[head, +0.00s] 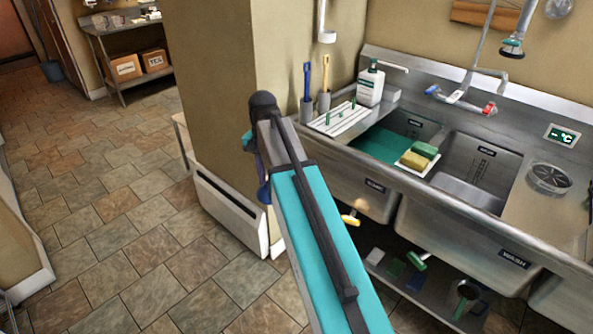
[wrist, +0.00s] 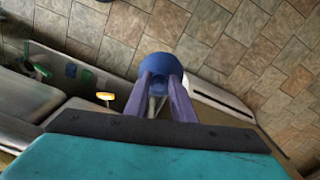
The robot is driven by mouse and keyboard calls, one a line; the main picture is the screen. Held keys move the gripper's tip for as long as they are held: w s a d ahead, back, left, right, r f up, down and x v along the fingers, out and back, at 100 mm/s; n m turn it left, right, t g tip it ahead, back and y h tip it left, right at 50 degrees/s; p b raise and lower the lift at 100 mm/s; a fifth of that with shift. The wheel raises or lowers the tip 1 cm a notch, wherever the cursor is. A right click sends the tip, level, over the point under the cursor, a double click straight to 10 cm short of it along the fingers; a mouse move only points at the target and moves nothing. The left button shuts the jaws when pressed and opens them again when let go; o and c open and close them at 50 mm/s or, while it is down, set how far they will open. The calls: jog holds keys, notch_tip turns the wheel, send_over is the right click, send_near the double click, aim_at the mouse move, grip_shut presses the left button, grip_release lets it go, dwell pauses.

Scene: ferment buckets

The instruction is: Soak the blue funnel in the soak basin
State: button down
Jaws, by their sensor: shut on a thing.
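The blue funnel (wrist: 160,65) is between the purple fingers of my gripper (wrist: 162,84) in the wrist view, with its round rim facing away from the camera. The gripper is shut on it. In the head view, my gripper is mostly hidden behind my arm, and a small bluish-purple part (head: 263,193) shows below the arm's end. The funnel hangs over the floor, left of the sink and apart from it. The left sink basin (head: 370,200) has a teal surface inside; its front label is too small to read surely.
The right basin (head: 480,225) is labelled WASH. A sponge tray (head: 420,160) sits between the basins. A white bottle (head: 370,88) and brushes (head: 325,82) stand at the sink's back left. A wall corner (head: 225,110) stands close behind my arm. Tiled floor is free at left.

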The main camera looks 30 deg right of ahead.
jog(key=a+f+n+b, duration=0.1)
jog(key=a+n, duration=0.3)
jog(key=a, duration=0.5)
jog(key=shift+s+a+f+n, duration=0.2)
jog(key=shift+s+f+n, duration=0.1)
jog(key=shift+f, duration=0.4)
jog(key=shift+w, duration=0.1)
